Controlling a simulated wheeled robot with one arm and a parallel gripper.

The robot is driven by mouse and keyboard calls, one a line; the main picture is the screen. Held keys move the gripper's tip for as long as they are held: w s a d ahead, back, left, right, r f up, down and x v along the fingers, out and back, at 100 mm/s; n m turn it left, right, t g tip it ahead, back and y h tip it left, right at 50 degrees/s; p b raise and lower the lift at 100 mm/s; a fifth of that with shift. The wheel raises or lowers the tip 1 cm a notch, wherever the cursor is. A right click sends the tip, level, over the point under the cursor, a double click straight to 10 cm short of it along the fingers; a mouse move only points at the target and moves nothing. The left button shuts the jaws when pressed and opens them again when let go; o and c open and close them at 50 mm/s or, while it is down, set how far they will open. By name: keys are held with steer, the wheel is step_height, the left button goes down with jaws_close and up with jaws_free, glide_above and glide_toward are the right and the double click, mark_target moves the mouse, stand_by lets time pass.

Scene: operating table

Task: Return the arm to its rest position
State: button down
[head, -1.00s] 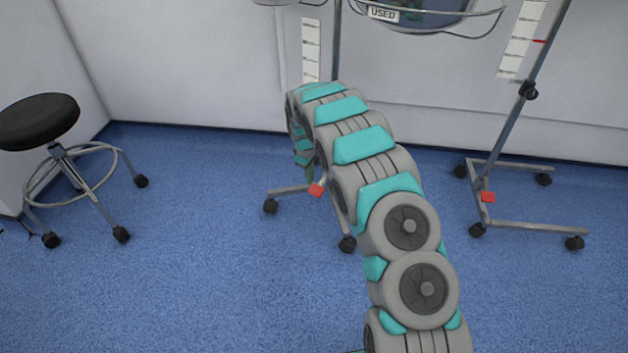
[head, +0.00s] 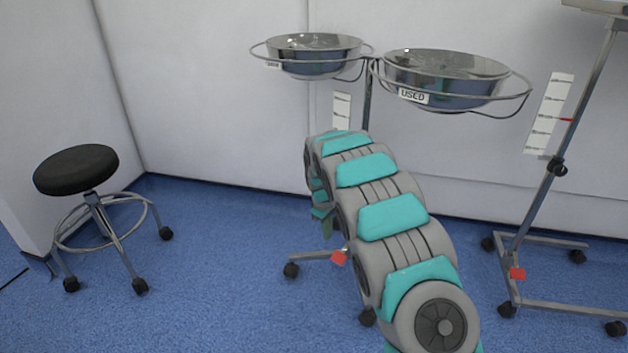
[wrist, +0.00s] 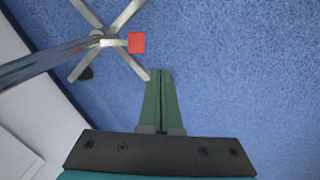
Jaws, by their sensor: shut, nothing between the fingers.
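My arm rises from the bottom right of the head view and curves over, grey with teal panels. My gripper shows in the wrist view (wrist: 160,74) as two green fingers lying side by side, shut and empty. It hangs over the blue floor (wrist: 230,70), with a stand's base (wrist: 100,38) and its red pedal (wrist: 137,42) just beyond the fingertips. In the head view, only a small part of the gripper shows, low behind the arm's far end.
A double-basin stand holds a left basin (head: 315,57) and a basin labelled USED (head: 450,80) behind the arm. A wheeled stand (head: 560,160) is at the right. A black-seated stool (head: 77,170) is at the left. Blue floor (head: 220,270) lies clear between stool and arm.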

steer(key=s+d+r+m+g+p, duration=0.1)
steer(key=s+d+r+m+p, duration=0.15)
steer(key=s+r, duration=0.7)
steer(key=s+d+r+m+p, duration=0.2)
steer(key=s+d+r+m, duration=0.15)
steer(key=s+r, duration=0.6)
steer(key=s+r+m+g+p, duration=0.1)
steer(key=s+r+p, duration=0.1)
steer(key=s, duration=1.4)
steer(key=s+a+r+m+y+p, duration=0.1)
steer(key=s+r, duration=0.4)
steer(key=s, duration=1.1)
steer(key=shift+s+m+g+p, duration=0.2)
steer(key=shift+m+g+p, duration=0.2)
steer(key=shift+m+p, duration=0.25)
